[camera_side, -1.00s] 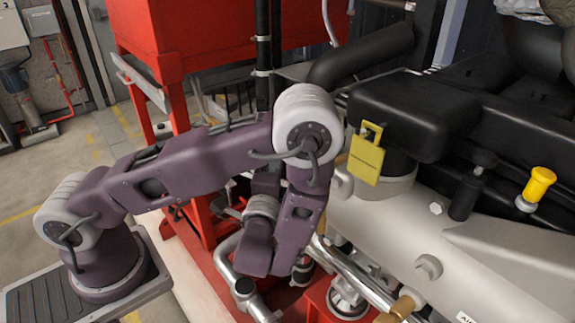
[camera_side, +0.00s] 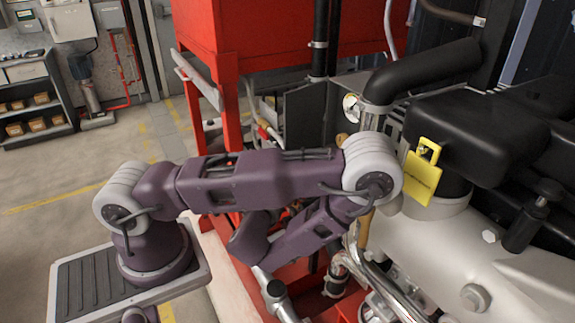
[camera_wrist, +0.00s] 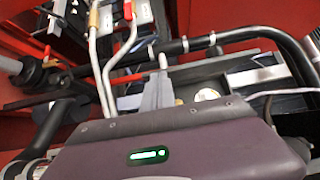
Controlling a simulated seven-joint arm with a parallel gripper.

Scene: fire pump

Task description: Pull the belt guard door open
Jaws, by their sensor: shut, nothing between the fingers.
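My gripper (camera_wrist: 161,80) shows in the wrist view as grey fingers closed together, rising past my purple hand with its green light. Nothing shows between them. In the side view my own arm hides the gripper. A flat dark grey panel (camera_side: 308,112) stands upright beside the red housing in the side view. It may be the belt guard door, but I cannot tell for sure. I also cannot tell whether the fingers touch anything.
A red cabinet (camera_side: 270,40) stands behind my arm. A black pipe (camera_side: 425,70), a small gauge (camera_side: 352,107) and a yellow tag (camera_side: 423,172) are to the right. In the wrist view, pale hoses (camera_wrist: 100,60) and a dark bar (camera_wrist: 190,45) lie close to the fingers.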

